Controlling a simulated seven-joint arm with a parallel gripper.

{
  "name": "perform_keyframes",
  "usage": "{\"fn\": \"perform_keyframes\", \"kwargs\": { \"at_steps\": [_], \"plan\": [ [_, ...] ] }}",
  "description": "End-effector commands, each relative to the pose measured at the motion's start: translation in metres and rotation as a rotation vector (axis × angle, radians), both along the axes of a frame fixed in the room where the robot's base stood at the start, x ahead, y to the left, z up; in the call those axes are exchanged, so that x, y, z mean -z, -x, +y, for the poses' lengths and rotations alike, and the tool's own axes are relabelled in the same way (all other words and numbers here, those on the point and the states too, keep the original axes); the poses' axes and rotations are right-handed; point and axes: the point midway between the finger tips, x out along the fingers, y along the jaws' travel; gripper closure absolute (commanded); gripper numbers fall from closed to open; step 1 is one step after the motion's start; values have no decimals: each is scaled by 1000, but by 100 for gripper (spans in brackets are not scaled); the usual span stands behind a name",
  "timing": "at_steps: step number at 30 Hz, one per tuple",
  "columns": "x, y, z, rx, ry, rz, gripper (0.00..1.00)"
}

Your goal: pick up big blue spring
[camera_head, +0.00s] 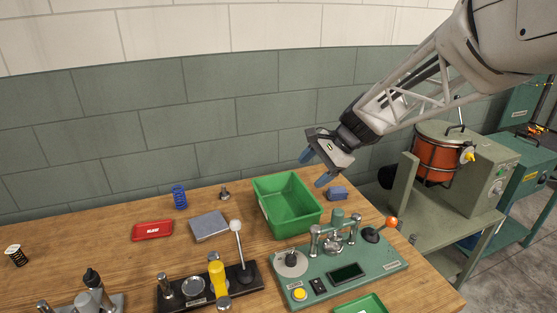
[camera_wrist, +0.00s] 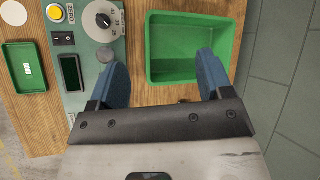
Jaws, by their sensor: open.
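The big blue spring (camera_head: 180,197) stands upright on the wooden table in the head view, at the back left, between the red tin and the grey box. It does not show in the wrist view. My gripper (camera_head: 315,169) is open and empty, above the table at the right end of the green bin, well to the right of the spring. In the wrist view my gripper (camera_wrist: 160,80) shows its two blue fingers wide apart, with the green bin and bare wood beyond them.
A green bin (camera_head: 308,222) stands mid-table. A red tin (camera_head: 152,231), a grey box (camera_head: 209,226) and a small metal part (camera_head: 224,193) lie near the spring. A coiler machine (camera_head: 345,270) and a lever press (camera_head: 205,290) fill the front. The wall is close behind.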

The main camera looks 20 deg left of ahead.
Motion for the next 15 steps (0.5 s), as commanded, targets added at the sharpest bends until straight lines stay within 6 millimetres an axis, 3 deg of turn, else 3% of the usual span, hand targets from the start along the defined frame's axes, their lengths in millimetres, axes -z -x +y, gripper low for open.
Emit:
{"fn": "perform_keyframes", "kwargs": {
  "at_steps": [15],
  "plan": [
    [57, -34, 169, 86, -100, 282, 27]
  ]
}}
